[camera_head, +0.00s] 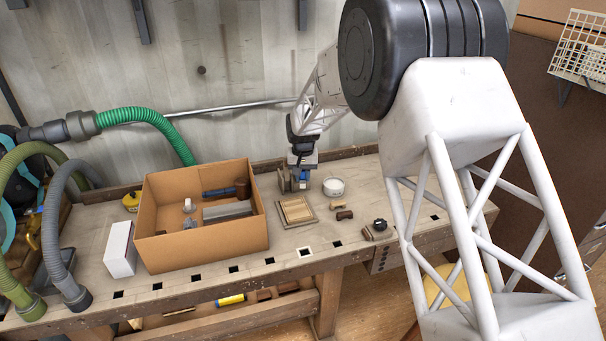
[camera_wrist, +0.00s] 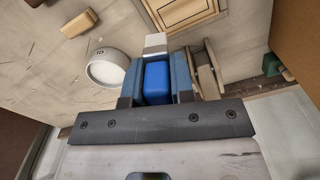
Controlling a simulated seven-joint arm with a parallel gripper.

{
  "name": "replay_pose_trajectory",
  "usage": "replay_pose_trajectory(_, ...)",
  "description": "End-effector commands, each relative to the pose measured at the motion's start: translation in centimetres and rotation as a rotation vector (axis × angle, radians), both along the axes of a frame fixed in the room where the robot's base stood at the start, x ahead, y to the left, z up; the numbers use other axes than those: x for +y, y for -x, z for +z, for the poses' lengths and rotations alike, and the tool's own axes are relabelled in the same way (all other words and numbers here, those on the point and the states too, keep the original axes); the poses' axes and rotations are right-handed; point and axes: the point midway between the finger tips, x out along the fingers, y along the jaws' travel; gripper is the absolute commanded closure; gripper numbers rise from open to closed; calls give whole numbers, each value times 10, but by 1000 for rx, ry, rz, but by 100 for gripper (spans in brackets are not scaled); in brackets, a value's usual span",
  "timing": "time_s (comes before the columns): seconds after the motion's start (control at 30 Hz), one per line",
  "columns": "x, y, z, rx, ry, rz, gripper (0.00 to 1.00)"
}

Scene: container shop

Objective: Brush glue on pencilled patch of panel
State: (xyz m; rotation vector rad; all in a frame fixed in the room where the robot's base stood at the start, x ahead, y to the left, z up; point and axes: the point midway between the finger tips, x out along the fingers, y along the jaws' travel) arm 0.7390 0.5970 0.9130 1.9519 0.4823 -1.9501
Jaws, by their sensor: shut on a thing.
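My gripper (camera_wrist: 156,80) is shut on a blue-handled thing, which looks like the glue brush (camera_wrist: 156,82); a pale block-like end sticks out beyond the fingers. In the head view my gripper (camera_head: 303,178) is low over the bench, behind the panel. The panel (camera_head: 296,210) is a light wooden square with a darker border, lying flat; part of it shows at the top of the wrist view (camera_wrist: 187,12), apart from the brush. I cannot make out the pencilled patch for certain. A round white pot (camera_head: 333,187), seemingly the glue pot, stands beside my gripper; it also shows in the wrist view (camera_wrist: 106,69).
A wooden stand-like piece (camera_wrist: 208,72) is close beside my fingers. A cardboard box (camera_head: 203,248) with a mallet and other tools stands left of the panel, with a white box (camera_head: 121,249) beyond it. Small wooden blocks (camera_head: 344,215) and a dark knob (camera_head: 380,225) lie right of the panel.

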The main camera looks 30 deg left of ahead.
Motion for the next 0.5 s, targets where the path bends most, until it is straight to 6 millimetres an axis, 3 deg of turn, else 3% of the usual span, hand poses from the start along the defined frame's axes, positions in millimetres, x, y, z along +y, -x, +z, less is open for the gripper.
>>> replay_pose_trajectory(0.5, 0, 0, -47, 2, 1, 0, 96)
